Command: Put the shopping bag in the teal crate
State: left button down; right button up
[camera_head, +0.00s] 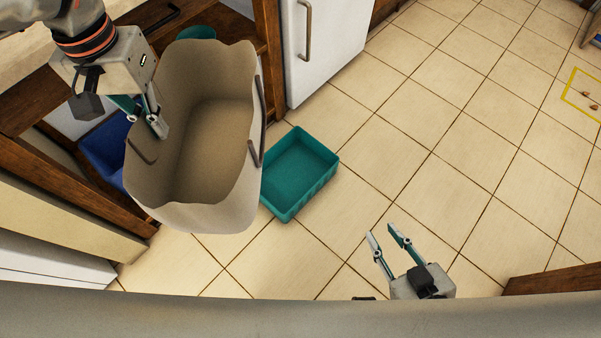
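The shopping bag (213,207) is a large, open-topped beige bag with handles on two sides. It hangs in the air at the left, over the floor and in front of the wooden shelving. My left gripper (158,124) is at the bag's left rim, by the handle there; its fingers look close together on the bag's edge, partly hidden. The teal crate (316,188) sits empty on the tiled floor, right of the bag, which hides part of its left side. My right gripper (382,237) is open and empty, low in the view, right of and nearer than the crate.
Wooden shelving (47,165) stands at the left, with a blue container (101,152) and a teal round item (197,32) on it. Yellow tape (573,87) marks the floor at right. The tiled floor right of the crate is clear.

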aim_at(292, 179)
jog(key=i+j+z, duration=0.15)
jog(key=j+z, duration=0.15)
jog(key=z, duration=0.2)
jog(key=i+j+z, duration=0.1)
jog(key=j+z, duration=0.25)
jog(key=z, duration=0.15)
jog(key=j+z, duration=0.8)
jog(key=z, duration=0.15)
